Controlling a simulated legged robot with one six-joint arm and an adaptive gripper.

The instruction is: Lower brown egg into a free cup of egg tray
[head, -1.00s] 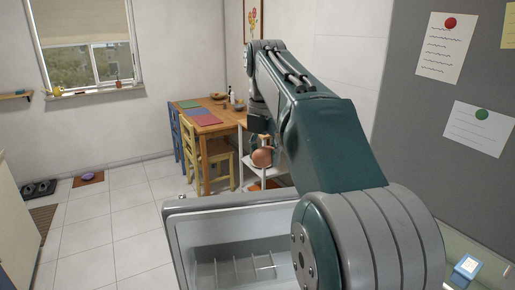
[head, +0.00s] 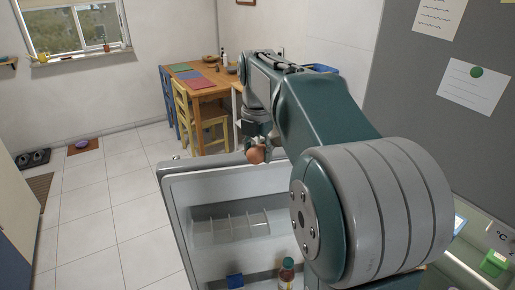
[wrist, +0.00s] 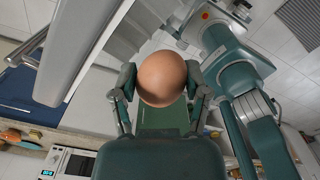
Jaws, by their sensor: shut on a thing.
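The brown egg (head: 256,155) is held in the air above the top edge of the open fridge door in the head view. My gripper (head: 255,147) is shut on it. In the wrist view the egg (wrist: 161,76) sits between the two fingers of my gripper (wrist: 160,86), one on each side. No egg tray with clear cups can be made out. A pale bin with several upright dividers (head: 231,226) is on the door's inner side, below the egg; I cannot tell whether it is the egg tray.
The open fridge door (head: 178,210) stands in front of me, with a bottle (head: 287,275) and a blue item (head: 235,281) low in it. A wooden table (head: 205,92) and yellow chair (head: 200,118) stand behind. A grey panel is at right. The tiled floor at left is mostly clear.

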